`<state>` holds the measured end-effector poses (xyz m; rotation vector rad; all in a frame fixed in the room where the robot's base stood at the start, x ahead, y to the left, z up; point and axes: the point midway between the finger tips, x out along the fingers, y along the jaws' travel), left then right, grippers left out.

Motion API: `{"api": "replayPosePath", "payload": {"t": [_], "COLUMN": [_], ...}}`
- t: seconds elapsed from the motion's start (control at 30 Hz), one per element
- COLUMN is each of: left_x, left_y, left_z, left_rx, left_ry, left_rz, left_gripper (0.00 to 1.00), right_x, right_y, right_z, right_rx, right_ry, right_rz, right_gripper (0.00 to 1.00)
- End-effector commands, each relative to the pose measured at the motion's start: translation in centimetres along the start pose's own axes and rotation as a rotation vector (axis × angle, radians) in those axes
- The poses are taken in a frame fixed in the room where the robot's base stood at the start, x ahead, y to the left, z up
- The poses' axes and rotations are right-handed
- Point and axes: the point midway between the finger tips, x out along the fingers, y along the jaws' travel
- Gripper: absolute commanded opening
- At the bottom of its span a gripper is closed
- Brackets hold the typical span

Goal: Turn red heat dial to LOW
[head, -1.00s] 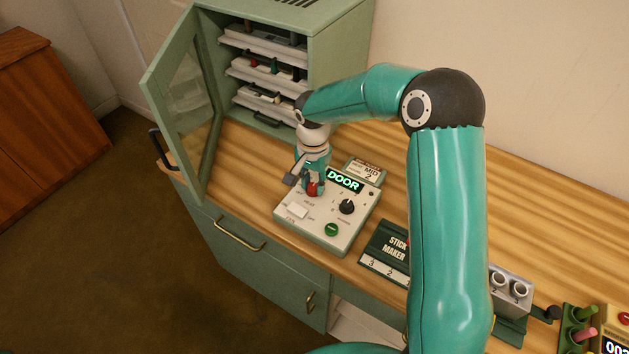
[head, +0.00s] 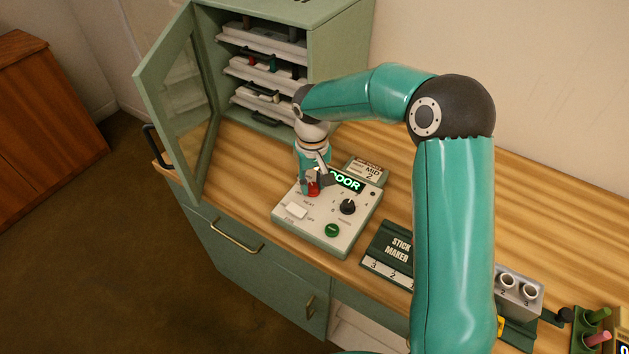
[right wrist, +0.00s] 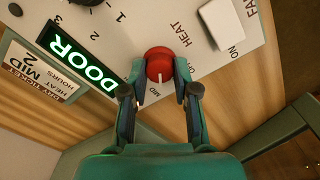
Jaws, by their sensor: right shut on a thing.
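The red heat dial (head: 313,189) is on the white control panel (head: 327,239). In the right wrist view the dial (right wrist: 159,62) has a white mark facing the printed word MID. My right gripper (head: 314,186) points down over the panel, its two fingers on either side of the dial and shut on it. In the right wrist view the fingertips (right wrist: 159,84) touch the dial's sides. The LOW label cannot be made out. My left gripper is not in view.
The panel also has a black knob (head: 348,207), a green button (head: 332,230), a white switch (head: 296,211) and a lit DOOR display (head: 346,181). A ticket card (head: 367,171) reads MID 2. The green cabinet (head: 345,60) stands open behind, its glass door (head: 178,110) swung out left.

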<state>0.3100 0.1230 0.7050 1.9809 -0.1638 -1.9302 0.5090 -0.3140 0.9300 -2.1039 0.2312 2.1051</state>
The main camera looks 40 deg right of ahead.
Motion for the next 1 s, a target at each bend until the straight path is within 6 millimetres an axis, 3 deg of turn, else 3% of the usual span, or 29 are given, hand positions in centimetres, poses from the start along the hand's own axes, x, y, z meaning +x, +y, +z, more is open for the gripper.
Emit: {"api": "replayPosePath", "payload": {"t": [0.5,1.0], "left_x": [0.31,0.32], "left_y": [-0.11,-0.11], "left_z": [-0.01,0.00], "left_rx": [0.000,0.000], "left_ry": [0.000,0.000], "left_rz": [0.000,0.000], "left_gripper": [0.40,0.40], "right_x": [-0.22,-0.26], "right_y": [-0.15,-0.05], "right_z": [-0.25,-0.30], "right_rx": [-0.449,-0.612], "right_ry": [0.010,0.011], "right_rz": [0.000,0.003], "right_gripper": [0.00,0.00]}}
